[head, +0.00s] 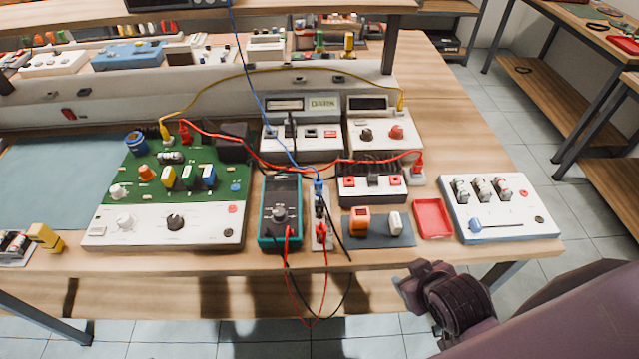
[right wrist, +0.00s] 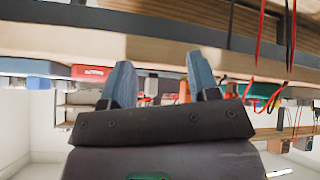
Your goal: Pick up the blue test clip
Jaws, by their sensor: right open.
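The blue test clip (head: 319,187) stands at the top of a narrow pale strip (head: 329,240) on the bench, with a blue wire rising from it. A red clip (head: 321,231) sits lower on the same strip. My right gripper (head: 402,282) is in front of the bench's front edge, to the right of and nearer than the blue clip, apart from everything. In the right wrist view its two blue-grey fingers (right wrist: 161,80) are spread with nothing between them. I cannot make out the blue clip there. My left gripper is not in view.
A teal multimeter (head: 280,214) stands left of the strip. A blue-grey pad (head: 377,238) with orange and white blocks, a red tray (head: 433,219) and a white slider box (head: 505,226) lie to the right. Red and black leads hang over the front edge.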

